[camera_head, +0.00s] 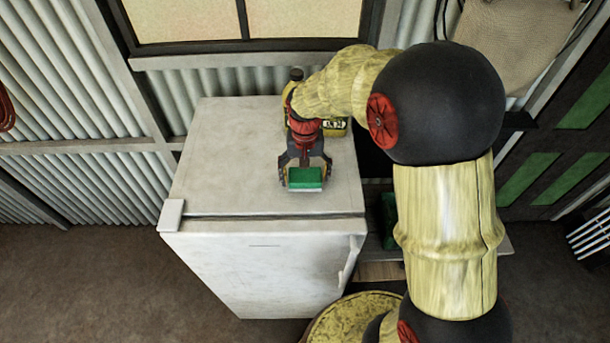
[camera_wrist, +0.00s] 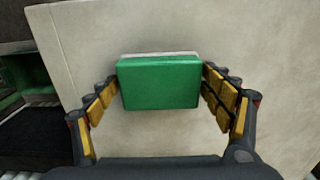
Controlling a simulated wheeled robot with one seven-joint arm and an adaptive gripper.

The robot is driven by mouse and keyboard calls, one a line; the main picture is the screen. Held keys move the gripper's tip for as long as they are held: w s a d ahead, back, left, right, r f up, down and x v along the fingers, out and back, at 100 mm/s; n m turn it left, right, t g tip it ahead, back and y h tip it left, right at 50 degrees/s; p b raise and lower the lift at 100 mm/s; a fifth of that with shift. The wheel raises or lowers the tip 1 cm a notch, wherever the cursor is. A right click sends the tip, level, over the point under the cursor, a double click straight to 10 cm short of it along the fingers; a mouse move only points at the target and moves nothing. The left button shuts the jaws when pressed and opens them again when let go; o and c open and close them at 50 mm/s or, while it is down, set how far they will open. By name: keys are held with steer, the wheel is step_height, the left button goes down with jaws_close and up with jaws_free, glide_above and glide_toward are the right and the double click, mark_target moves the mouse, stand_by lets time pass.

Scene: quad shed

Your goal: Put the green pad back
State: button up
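The green pad (camera_head: 305,177) is a small block with a green face and a pale layer along one edge. It is at the top of the white fridge (camera_head: 225,170), near the front edge; I cannot tell whether it rests there or is just above. In the wrist view the pad (camera_wrist: 160,84) is centred between my fingers. My gripper (camera_head: 305,172) reaches down with one finger on each side of it. The fingertips are very close to its sides; contact is unclear. In the wrist view my gripper (camera_wrist: 160,76) has its fingers spread about the pad's width.
A yellow and dark object (camera_head: 334,127) stands behind my gripper at the back of the fridge top, partly hidden. The fridge top is clear left of the pad. A window (camera_head: 200,20) and corrugated wall are behind. A dark shelf area lies right of the fridge.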

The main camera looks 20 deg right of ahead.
mark_target(305, 175)
steer(key=shift+o, duration=0.8)
steer(key=shift+w+r, duration=0.1)
steer(key=shift+r, duration=0.45)
step_height(305, 175, up, 10)
steer(key=b, duration=0.1)
steer(key=s+r+n+t, duration=0.1)
steer(key=s+r, duration=0.3)
steer(key=s, duration=0.7)
steer(key=s+r+n+t, duration=0.2)
steer(key=s+r+t, duration=0.2)
steer(key=s, duration=0.7)
steer(key=shift+r+n+t, duration=0.15)
steer(key=shift+n+t, duration=0.15)
steer(key=shift+s, duration=0.2)
